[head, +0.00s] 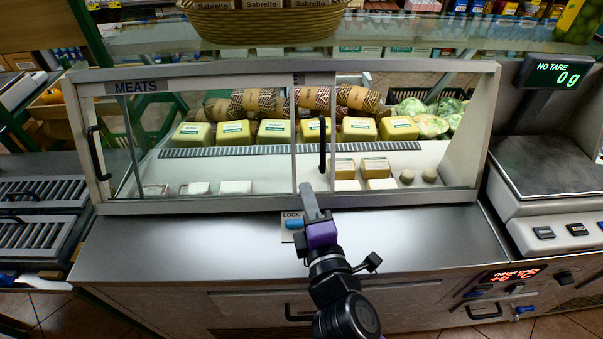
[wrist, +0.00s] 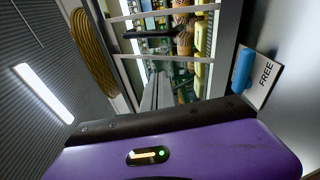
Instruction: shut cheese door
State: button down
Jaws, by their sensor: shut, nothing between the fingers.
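The glass-fronted display case (head: 283,68) spans the head view, with a MEATS label at its left. A sliding glass door with an upright black handle (head: 322,145) stands near the middle, overlapping the left pane. The case looks open to the right of that handle. Which door is the cheese door I cannot read for certain. My gripper (head: 309,188) is shut and empty, just in front of the case's lower frame, below and slightly left of the handle. In the wrist view, the shut fingers (wrist: 157,92) point towards the case and the black handle (wrist: 155,32).
A blue lock lever (head: 294,224) sits close left of my gripper; its plate reads FREE in the wrist view (wrist: 265,72). Yellow cheese blocks (head: 358,129) and sausages are inside. A wicker basket (head: 262,24) stands on top; a scale (head: 550,165) is at right.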

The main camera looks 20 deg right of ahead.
jog(key=w, duration=0.3)
jog(key=w+d+p, duration=0.1)
jog(key=w, duration=0.2)
jog(key=w+p, duration=0.1)
jog(key=w, duration=0.3)
jog(key=shift+w+d+f, duration=0.1)
jog(key=shift+d, duration=0.25)
jog(key=shift+s+d+p, duration=0.5)
jog(key=shift+s+d, duration=0.05)
jog(key=shift+d, duration=0.35)
jog(key=shift+s+d+p, duration=0.5)
jog(key=shift+s+d, duration=0.05)
jog(key=shift+d, duration=0.3)
jog(key=shift+d, duration=0.1)
